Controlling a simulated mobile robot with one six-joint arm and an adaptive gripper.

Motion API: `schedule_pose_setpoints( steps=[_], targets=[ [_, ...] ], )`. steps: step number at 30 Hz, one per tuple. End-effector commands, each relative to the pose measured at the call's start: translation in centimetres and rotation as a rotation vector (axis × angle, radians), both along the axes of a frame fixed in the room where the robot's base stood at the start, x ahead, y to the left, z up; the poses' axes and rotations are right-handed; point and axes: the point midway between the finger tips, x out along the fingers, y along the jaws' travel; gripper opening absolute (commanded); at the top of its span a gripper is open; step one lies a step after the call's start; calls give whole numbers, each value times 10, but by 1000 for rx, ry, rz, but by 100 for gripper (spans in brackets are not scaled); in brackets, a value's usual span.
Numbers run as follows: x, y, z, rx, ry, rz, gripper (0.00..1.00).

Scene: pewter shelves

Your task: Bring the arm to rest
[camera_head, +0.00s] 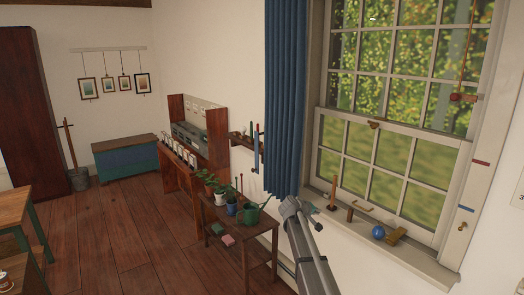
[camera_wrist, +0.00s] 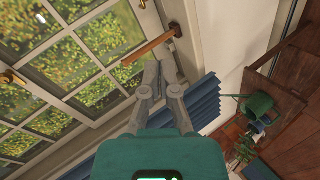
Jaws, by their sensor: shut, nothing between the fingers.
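My gripper (camera_wrist: 158,66) is shut and empty in the wrist view, its two grey fingers together beyond the teal gripper body. In the head view, my grey arm rises from the bottom edge in front of the window wall. The small end of my gripper (camera_head: 311,211) shows there just left of the window sill (camera_head: 376,240), partly hidden by the arm. In the wrist view, a wooden peg on a base (camera_wrist: 150,45) appears just beyond the fingertips. I cannot tell the gap between them.
The sill holds a wooden peg (camera_head: 333,195), a blue ball (camera_head: 378,232) and a wooden block (camera_head: 396,236). A blue curtain (camera_head: 284,100) hangs beside the window. A small table (camera_head: 262,227) with potted plants and a green watering can (camera_head: 252,214) stands left of my arm.

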Motion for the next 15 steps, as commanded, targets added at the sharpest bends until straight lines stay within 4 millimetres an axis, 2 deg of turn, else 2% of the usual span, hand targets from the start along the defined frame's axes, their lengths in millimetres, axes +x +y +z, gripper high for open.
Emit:
schedule_pose_setpoints(
  steps=[1,8,15],
  targets=[
    [-36,-5,-9,55,22,-31,0],
    [-153,-7,-51,328,149,-163,0],
    [-277,13,-83,609,307,-267,0]
  ],
)
